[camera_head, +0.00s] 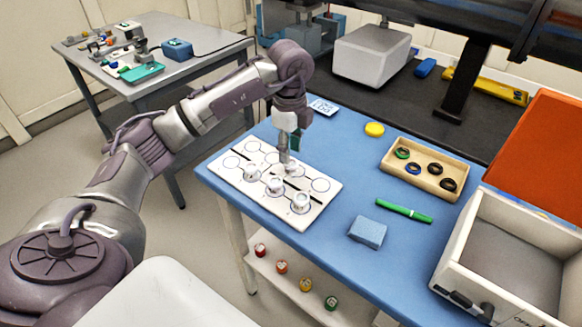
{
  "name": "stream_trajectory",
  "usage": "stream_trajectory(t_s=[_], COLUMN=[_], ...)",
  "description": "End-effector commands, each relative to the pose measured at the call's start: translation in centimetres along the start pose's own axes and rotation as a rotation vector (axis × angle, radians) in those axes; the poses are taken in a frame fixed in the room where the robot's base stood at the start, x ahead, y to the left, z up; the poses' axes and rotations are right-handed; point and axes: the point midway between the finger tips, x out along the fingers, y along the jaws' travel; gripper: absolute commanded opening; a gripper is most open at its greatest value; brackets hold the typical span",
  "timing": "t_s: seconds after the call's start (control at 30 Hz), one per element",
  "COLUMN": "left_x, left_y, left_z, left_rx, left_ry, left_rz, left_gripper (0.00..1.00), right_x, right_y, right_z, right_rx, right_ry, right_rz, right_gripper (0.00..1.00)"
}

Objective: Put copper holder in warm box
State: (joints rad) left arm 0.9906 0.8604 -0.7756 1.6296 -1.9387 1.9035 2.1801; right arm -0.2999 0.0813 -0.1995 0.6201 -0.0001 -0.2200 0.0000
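A white board (313,211) with printed circles lies at the left of the blue table. Several small pale round holders stand on it, among them one at its front (300,203) and one in its middle (275,185). I cannot tell which holder is copper. My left gripper (286,160) points down over the back part of the board, close to a small holder (291,168). Its fingers are too small to tell if they are shut or touching it. An open white box (462,246) with a raised orange lid (541,150) stands at the right, probably the warm box. My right gripper is out of view.
A tan tray (427,183) with several dark rings, a green pen (404,211), a blue block (368,231) and a yellow disc (374,129) lie between board and box. Several coloured caps sit on the lower shelf (270,245).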

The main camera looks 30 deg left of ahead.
Motion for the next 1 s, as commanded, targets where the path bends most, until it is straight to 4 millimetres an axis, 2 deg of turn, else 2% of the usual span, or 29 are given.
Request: stream_trajectory(t_s=[0.3,0.6,0.63,0.87,1.0], left_x=[4.3,5.1,5.1,5.0,5.0], left_y=[0.0,-0.1,-0.1,-0.1,-0.1], left_z=[0.0,0.0,0.0,0.0,0.0], left_rx=[0.000,0.000,0.000,0.000,0.000], left_ry=[0.000,0.000,0.000,0.001,0.001], left_rz=[0.004,0.000,0.000,0.000,0.000], left_gripper=[0.39,0.39,0.37,0.00,0.00], right_x=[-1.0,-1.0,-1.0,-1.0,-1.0], right_y=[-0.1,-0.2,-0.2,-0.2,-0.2], right_z=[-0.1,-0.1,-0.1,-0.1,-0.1], right_rx=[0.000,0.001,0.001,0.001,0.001], right_ry=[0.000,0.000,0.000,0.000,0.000], right_rz=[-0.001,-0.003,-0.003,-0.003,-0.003], right_gripper=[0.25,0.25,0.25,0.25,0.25])
